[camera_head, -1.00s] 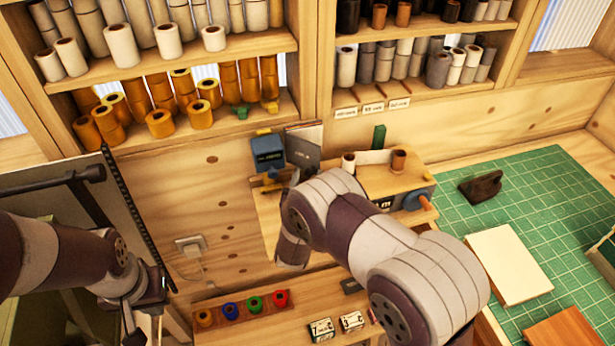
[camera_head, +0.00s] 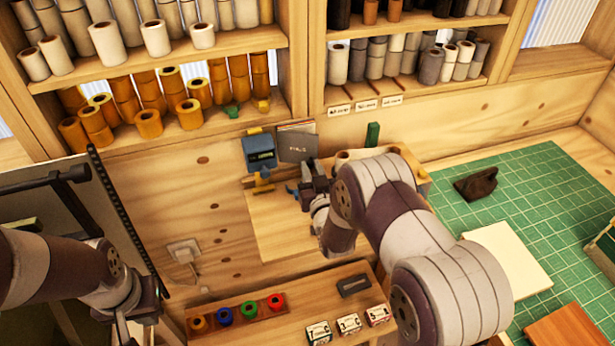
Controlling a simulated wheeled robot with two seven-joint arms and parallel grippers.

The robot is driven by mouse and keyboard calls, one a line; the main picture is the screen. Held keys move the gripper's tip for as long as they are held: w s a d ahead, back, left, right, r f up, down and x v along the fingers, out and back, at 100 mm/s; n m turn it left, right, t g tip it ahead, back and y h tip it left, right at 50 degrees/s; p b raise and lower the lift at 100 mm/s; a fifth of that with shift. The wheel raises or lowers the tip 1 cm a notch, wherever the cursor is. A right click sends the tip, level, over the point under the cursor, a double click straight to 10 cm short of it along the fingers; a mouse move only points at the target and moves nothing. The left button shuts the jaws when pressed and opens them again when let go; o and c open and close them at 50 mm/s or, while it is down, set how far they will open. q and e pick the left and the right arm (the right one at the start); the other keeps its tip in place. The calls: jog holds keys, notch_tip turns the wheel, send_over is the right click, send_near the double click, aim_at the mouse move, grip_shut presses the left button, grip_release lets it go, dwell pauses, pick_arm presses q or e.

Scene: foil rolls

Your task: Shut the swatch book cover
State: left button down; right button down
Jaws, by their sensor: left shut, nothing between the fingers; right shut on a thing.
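The swatch book (camera_head: 296,143) stands upright at the back of the wooden worktop, against the wall. Its grey cover with small pale lettering faces me, and a thin band of coloured sheet edges shows along the top. My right gripper (camera_head: 306,187) is at the lower right of the book, shut on what appears to be the cover's lower edge; the small fingertips make the exact contact hard to see. My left gripper (camera_head: 135,326) is low at the left, shut and empty, far from the book, its tips near the bottom of the picture.
A blue device (camera_head: 259,150) stands just left of the book. A green block (camera_head: 373,134) is to its right. My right forearm hides much of the worktop (camera_head: 275,225). Colour rolls (camera_head: 237,312) and small boxes lie on a lower shelf. A green cutting mat (camera_head: 540,190) lies right.

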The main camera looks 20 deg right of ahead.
jog(key=c, duration=1)
grip_release()
jog(key=shift+s, duration=0.15)
jog(key=shift+s+a+b, duration=0.15)
jog(key=shift+s+b, duration=0.65)
jog(key=shift+s, duration=2.35)
jog(key=shift+s+a+b, duration=0.15)
jog(key=shift+s+b, duration=0.6)
jog(key=shift+s, duration=2.35)
